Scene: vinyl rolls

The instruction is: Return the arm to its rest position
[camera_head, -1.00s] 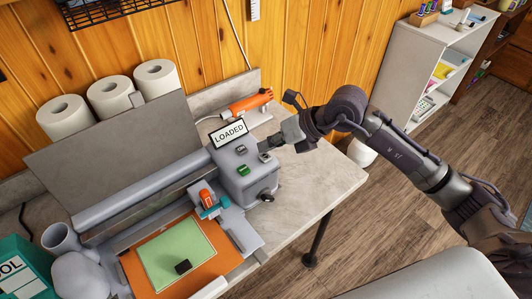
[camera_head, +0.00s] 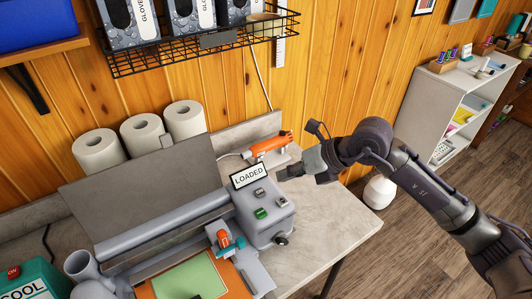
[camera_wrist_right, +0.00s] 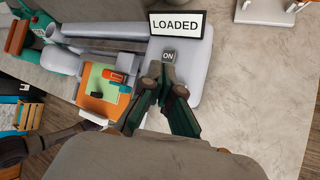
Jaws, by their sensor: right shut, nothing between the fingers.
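My right arm comes in from the right in the head view. Its right gripper (camera_head: 280,175) is shut and empty, in the air by the grey control box (camera_head: 270,220) and just right of the white LOADED sign (camera_head: 250,176). In the right wrist view the dark fingers of the right gripper (camera_wrist_right: 163,78) are together over the box, close below a grey ON button (camera_wrist_right: 168,55). The LOADED sign (camera_wrist_right: 180,25) stands above the button there. A green button (camera_head: 261,213) and a dark knob (camera_head: 281,240) show on the box. My left gripper is not in view.
The grey machine with its roller (camera_head: 160,223) fills the left of the table. White rolls (camera_head: 143,134) stand behind it. An orange tool (camera_head: 270,145) lies behind the gripper. A wire rack (camera_head: 200,47) hangs above. Bare tabletop (camera_head: 335,215) is free to the right.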

